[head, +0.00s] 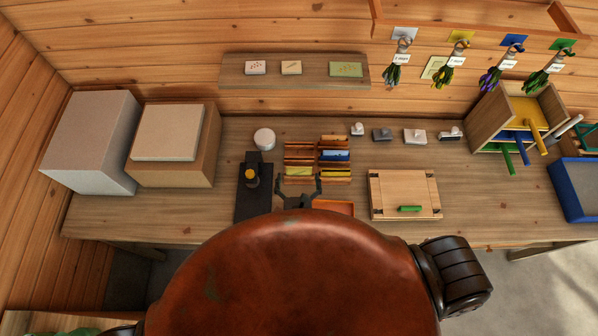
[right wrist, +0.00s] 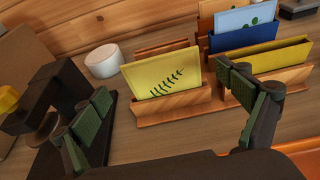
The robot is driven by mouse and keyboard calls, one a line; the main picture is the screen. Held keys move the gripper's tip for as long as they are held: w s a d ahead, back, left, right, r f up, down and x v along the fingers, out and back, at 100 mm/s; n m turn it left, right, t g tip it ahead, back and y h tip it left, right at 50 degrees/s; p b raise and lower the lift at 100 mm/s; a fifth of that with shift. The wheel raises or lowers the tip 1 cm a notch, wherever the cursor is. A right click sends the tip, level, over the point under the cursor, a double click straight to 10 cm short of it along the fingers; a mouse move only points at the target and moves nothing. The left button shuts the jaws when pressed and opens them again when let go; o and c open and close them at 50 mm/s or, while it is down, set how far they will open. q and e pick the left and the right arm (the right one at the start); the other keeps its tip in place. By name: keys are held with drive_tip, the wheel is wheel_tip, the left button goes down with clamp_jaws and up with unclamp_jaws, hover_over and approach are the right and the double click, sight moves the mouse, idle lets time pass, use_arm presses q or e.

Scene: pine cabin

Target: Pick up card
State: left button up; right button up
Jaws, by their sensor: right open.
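A yellow-green card (right wrist: 165,80) with a dark fern print stands upright, leaning slightly back, in a wooden slotted holder (right wrist: 172,107). It also shows in the head view (head: 298,171). My right gripper (head: 299,183) is open and empty just in front of this card. In the right wrist view its fingers (right wrist: 168,92) stand apart on either side of the card, not touching it. A pale blue card (right wrist: 245,20) with a leaf print stands in a dark blue holder farther back. My left gripper is not in view.
A black stand with a yellow knob (head: 251,175) is close left of my right gripper, and a white round jar (head: 264,138) behind it. A wooden board with a green bar (head: 408,208) lies to the right. Several stamps (head: 382,134) line the back. An orange tray (head: 334,207) is near.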

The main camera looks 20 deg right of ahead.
sight(299, 171)
drive_tip(key=shift+x, duration=1.95)
drive_tip(key=shift+s+d+r, duration=0.1)
drive_tip(key=shift+d, duration=0.05)
drive_tip(key=shift+c, duration=0.5)
drive_tip(key=c, duration=0.8)
